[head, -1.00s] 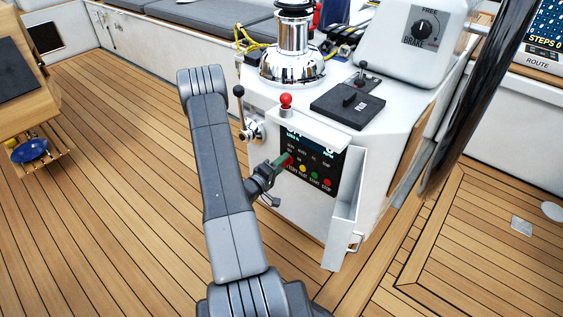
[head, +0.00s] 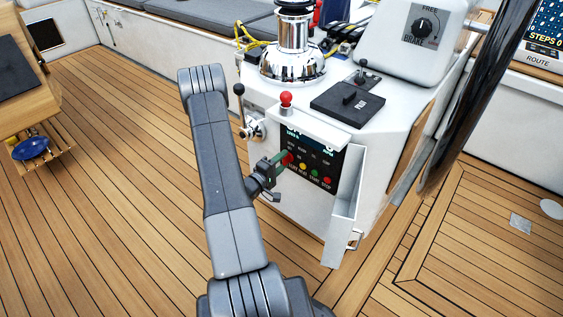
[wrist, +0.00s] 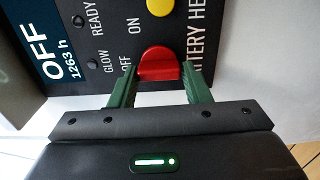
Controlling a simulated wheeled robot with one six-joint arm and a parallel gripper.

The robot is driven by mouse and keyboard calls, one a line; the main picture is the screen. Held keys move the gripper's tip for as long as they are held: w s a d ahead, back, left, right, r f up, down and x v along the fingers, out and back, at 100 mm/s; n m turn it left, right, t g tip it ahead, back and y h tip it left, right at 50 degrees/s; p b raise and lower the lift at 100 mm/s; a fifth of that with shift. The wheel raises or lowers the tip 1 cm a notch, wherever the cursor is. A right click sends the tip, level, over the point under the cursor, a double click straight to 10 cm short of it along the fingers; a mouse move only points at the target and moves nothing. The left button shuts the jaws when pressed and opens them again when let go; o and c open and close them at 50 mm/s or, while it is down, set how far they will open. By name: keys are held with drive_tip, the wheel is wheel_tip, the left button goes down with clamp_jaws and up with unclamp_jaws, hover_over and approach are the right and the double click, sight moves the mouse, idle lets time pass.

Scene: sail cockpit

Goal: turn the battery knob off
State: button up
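The battery knob (wrist: 158,63) is red and sits low on the dark panel, beside printed OFF and ON labels. Its raised bar lies about level across the wrist view, one end towards the OFF label. My gripper (wrist: 159,76) has its two green fingers on either side of the knob, their tips against its edges. In the head view my gripper (head: 283,160) reaches the panel (head: 318,160) from the left and partly hides the knob (head: 288,158). The finger contact is small and hard to see there.
A yellow button (wrist: 160,7) sits just above the knob. Green and red buttons are farther right on the panel. An open white door (head: 345,205) stands out at the panel's right.

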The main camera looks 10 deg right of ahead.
drive_tip(key=o, duration=0.3)
drive_tip(key=shift+s+a, duration=0.1)
drive_tip(key=p+v, duration=0.1)
drive_tip(key=v, duration=1.2)
drive_tip(key=shift+s+a+p, duration=0.2)
drive_tip(key=shift+p, duration=0.2)
drive_tip(key=b+x, duration=0.1)
drive_tip(key=x, duration=1.3)
drive_tip(key=shift+b, duration=0.4)
drive_tip(key=shift+a, duration=0.15)
